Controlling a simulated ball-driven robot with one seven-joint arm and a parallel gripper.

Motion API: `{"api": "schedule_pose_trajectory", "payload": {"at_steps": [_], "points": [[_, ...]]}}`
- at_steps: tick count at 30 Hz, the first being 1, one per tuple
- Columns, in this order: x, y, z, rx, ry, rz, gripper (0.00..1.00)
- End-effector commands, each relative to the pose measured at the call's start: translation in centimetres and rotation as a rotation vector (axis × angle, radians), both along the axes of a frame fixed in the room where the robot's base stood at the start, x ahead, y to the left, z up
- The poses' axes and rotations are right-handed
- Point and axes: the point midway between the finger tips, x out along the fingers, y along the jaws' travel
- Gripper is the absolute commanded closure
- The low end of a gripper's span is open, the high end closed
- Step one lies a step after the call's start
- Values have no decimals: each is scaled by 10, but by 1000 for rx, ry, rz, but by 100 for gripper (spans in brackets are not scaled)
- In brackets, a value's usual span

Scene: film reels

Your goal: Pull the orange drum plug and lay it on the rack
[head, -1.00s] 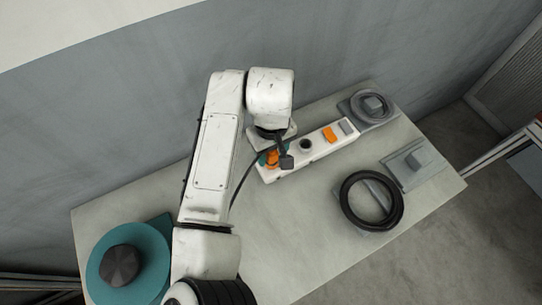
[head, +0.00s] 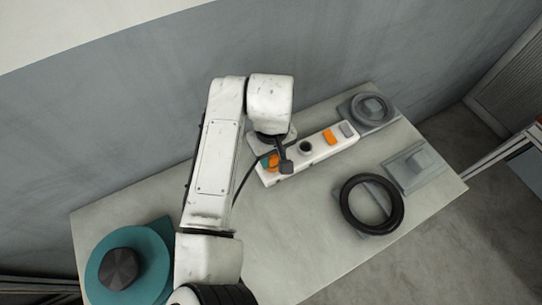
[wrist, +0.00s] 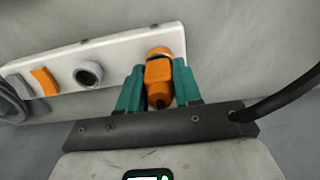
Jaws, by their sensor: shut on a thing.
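The orange plug (wrist: 159,82) is between the teal fingers of my gripper (wrist: 158,92) in the wrist view, and the gripper is shut on it. The plug's far end lies at an orange round part (wrist: 160,52) on the white socket strip (wrist: 118,52); I cannot tell whether it is still seated there. In the head view my gripper (head: 270,161) is at the near left end of the white strip (head: 314,155), and the plug is mostly hidden by my wrist. I cannot tell which thing is the rack.
The strip also carries a dark round socket (head: 305,147), an orange switch (head: 330,137) and a grey block (head: 347,129). A black ring (head: 347,205), grey block (head: 420,160) and grey reel (head: 370,106) are to the right. A teal drum (head: 155,250) is lower left.

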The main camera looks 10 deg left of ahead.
Motion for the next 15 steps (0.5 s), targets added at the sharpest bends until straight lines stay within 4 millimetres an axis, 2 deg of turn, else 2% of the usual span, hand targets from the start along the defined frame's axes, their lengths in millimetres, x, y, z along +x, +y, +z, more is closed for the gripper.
{"api": "schedule_pose_trajectory", "payload": {"at_steps": [15], "points": [[0,0,19,1,-1,1,100]]}}
